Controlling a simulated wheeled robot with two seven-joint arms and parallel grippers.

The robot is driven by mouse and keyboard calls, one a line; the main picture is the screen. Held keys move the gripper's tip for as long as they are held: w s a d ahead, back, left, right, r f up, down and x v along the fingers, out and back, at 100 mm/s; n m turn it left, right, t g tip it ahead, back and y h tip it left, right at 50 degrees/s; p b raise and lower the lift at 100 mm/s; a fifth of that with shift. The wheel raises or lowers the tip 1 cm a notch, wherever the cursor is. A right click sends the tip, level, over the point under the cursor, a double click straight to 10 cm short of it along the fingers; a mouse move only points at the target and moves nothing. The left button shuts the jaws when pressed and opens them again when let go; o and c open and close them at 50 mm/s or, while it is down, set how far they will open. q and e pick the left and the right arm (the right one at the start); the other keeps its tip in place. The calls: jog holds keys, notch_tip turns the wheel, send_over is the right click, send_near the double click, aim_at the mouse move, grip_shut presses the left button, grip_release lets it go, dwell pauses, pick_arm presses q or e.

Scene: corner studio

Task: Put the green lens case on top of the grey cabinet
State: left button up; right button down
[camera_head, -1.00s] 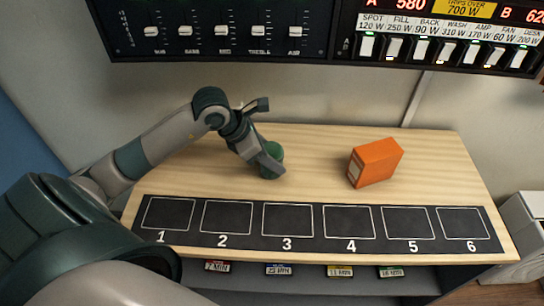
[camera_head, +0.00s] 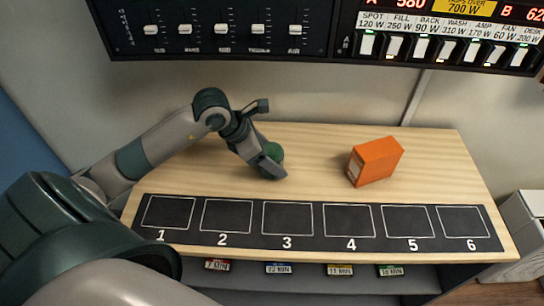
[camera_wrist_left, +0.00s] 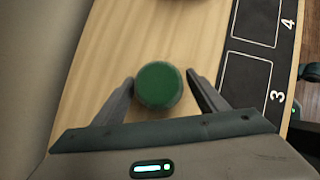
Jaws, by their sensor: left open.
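The green lens case (camera_head: 275,150) is a small round piece on the wooden tabletop, left of the orange box. My left gripper (camera_head: 271,161) is down at it, and its near finger covers part of the case. In the left wrist view the case (camera_wrist_left: 159,85) sits between the two open fingertips of the gripper (camera_wrist_left: 160,77), with narrow gaps at its sides. A pale grey box-like unit (camera_head: 522,232) stands at the right edge, partly cut off; I cannot tell whether it is the grey cabinet. My right gripper is out of view.
An orange box (camera_head: 375,161) stands on the table to the right. A black strip (camera_head: 259,217) with numbered squares runs along the table's front edge. A shelf with several small labels lies below. Control panels (camera_head: 225,30) hang on the wall above. The tabletop between is clear.

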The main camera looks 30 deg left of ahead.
pick_arm(q)
jog(key=shift+r, duration=0.15)
jog(key=shift+s+a+r, duration=0.15)
jog(key=shift+a+r, duration=0.05)
jog(key=shift+r, duration=0.05)
jog(key=v, duration=0.3)
jog(key=shift+s+a+r+b, duration=0.2)
jog(key=shift+r+b, duration=0.1)
jog(key=shift+b, duration=0.1)
jog(key=b+v, duration=0.1)
jog(key=v, duration=0.6)
jog(key=shift+r, duration=0.25)
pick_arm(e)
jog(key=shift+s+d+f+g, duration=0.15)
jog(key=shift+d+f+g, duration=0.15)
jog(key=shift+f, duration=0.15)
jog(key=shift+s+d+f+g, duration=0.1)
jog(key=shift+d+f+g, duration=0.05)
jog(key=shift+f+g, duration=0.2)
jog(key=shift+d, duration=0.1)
